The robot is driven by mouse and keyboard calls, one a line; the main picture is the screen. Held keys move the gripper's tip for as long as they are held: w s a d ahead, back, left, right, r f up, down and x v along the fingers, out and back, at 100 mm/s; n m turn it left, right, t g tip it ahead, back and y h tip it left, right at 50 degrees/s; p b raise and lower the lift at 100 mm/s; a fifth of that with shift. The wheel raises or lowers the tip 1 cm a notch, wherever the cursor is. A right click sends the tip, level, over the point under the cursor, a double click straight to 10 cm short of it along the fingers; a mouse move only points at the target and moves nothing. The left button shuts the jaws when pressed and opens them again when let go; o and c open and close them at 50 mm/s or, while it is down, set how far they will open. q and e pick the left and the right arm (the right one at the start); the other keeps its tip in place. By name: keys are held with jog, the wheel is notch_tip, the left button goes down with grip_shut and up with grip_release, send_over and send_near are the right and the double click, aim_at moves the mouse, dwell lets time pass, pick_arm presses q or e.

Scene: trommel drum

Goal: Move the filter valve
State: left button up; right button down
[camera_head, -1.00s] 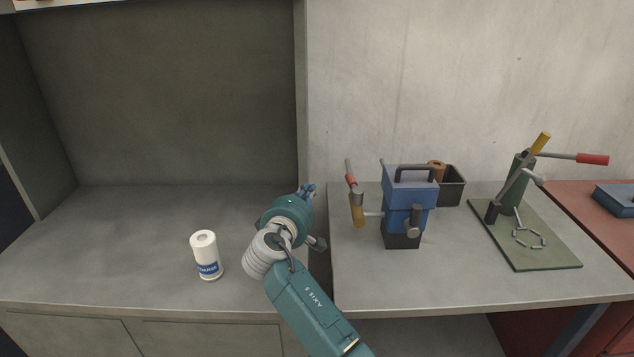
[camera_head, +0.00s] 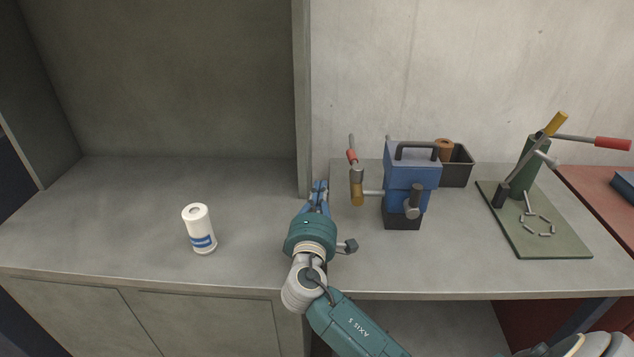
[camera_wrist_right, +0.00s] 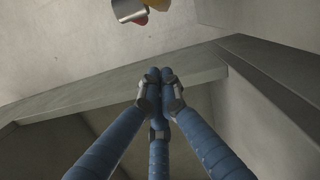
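A blue machine (camera_head: 412,172) with a black handle stands on the right grey worktop. On its left side a short grey rod carries an upright lever with a brass-yellow lower part (camera_head: 356,192) and a red grip (camera_head: 352,157); I cannot tell for sure that this is the filter valve. My right gripper (camera_head: 319,184) is left of the lever, apart from it, pointing at the back wall. In the right wrist view its blue fingers (camera_wrist_right: 160,76) meet at the tips with nothing between them. A grey and yellow part with a bit of red (camera_wrist_right: 132,10) shows at that view's top edge.
A white canister with a blue label (camera_head: 199,229) stands on the left worktop. A wall edge (camera_head: 302,100) rises close behind my right gripper. A dark bin (camera_head: 459,165) stands behind the machine. A green lever press (camera_head: 524,170) stands on a board at right.

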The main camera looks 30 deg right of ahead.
aim_at(354, 164)
pick_arm(q)
jog(key=shift+w+a, duration=0.5)
jog(key=shift+a, duration=0.15)
pick_arm(e)
jog(key=w+d+r, duration=0.1)
jog(key=w+d, duration=0.4)
jog(key=d, duration=0.3)
jog(key=shift+w+d, duration=0.2)
jog(key=shift+d, duration=0.15)
pick_arm(q)
jog(key=shift+a, duration=0.1)
jog(key=shift+w+a+f+b, duration=0.2)
jog(key=shift+a+f+b, duration=0.05)
jog(key=shift+f+b, duration=0.3)
pick_arm(e)
jog(key=shift+s+d+r+m+g+h, duration=0.1)
jog(key=shift+d+r+m+g+h, duration=0.05)
jog(key=shift+d+m+g+h, duration=0.65)
jog(key=shift+d, duration=0.1)
